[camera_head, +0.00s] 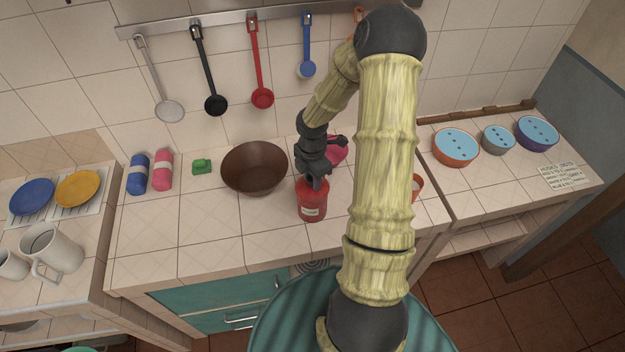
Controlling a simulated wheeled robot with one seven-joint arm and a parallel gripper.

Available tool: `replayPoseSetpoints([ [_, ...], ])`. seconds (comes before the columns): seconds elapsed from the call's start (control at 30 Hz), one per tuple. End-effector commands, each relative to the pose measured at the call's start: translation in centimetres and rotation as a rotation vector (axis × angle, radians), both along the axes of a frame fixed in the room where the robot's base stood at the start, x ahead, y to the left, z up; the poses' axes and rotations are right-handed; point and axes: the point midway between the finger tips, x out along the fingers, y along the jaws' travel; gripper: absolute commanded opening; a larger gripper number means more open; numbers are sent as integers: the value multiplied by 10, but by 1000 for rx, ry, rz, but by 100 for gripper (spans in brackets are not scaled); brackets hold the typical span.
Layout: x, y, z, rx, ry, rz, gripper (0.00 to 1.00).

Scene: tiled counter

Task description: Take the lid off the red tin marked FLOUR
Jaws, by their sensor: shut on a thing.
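A red tin (312,206) with a pale label stands upright on the tiled counter (245,232), near the middle of the picture. The writing on the label is too small to read. My gripper (316,181) points down at the tin's top and is shut on the lid there. The fingers hide most of the lid, and I cannot tell whether any gap lies between lid and tin.
A brown bowl (254,168) stands left of the tin. A pink object (337,149) is behind my gripper, and an orange container (417,186) is partly hidden by my arm. Ladles hang on a wall rail (225,17). The counter front left of the tin is clear.

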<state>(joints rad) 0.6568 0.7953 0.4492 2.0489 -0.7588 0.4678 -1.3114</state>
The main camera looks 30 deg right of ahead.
Motion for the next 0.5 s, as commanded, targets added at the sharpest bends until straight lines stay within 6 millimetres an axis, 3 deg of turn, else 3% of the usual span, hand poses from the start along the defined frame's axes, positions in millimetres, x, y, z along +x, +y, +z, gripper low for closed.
replayPoseSetpoints([
  [0.17, 1, -1, 20, -3, -4, -2, 9],
  [0.5, 1, -1, 84, -3, -4, -2, 9],
])
